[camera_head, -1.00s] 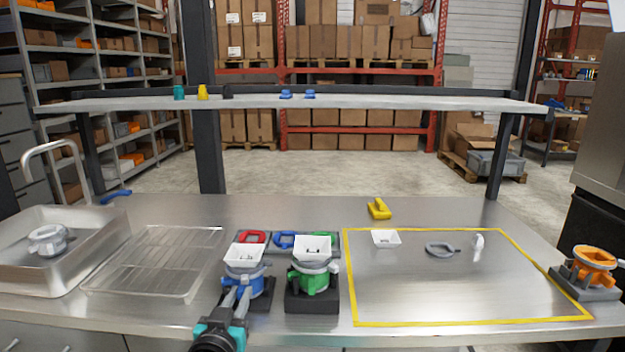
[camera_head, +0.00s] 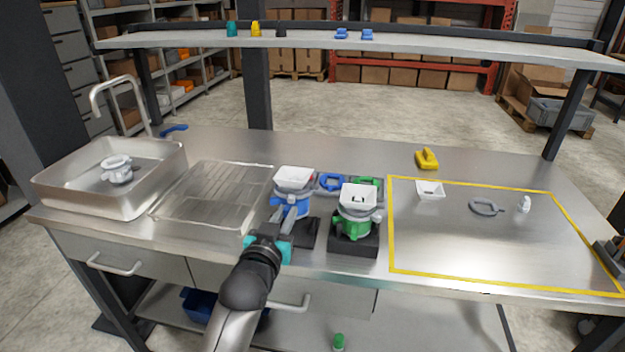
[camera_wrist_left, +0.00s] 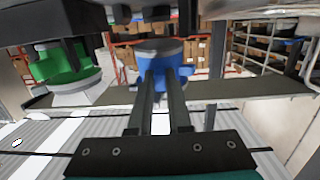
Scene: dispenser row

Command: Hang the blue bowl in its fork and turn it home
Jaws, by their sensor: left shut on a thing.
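The blue bowl (camera_head: 288,208) has a white square hopper (camera_head: 294,178) above it and sits at the dark stand (camera_head: 305,240) of the left dispenser. My left gripper (camera_head: 289,217) reaches it from the front, shut on it. In the left wrist view, which is upside down, the blue bowl (camera_wrist_left: 165,72) lies between and beyond the two long fingers (camera_wrist_left: 157,95). Whether the bowl rests fully in its fork, and how far it is turned, I cannot tell. My right gripper is not in view.
Close to the right stands the green dispenser (camera_head: 357,222) on its black block. A yellow-taped area (camera_head: 450,250) on the right holds a white hopper, a grey ring and a small white item.

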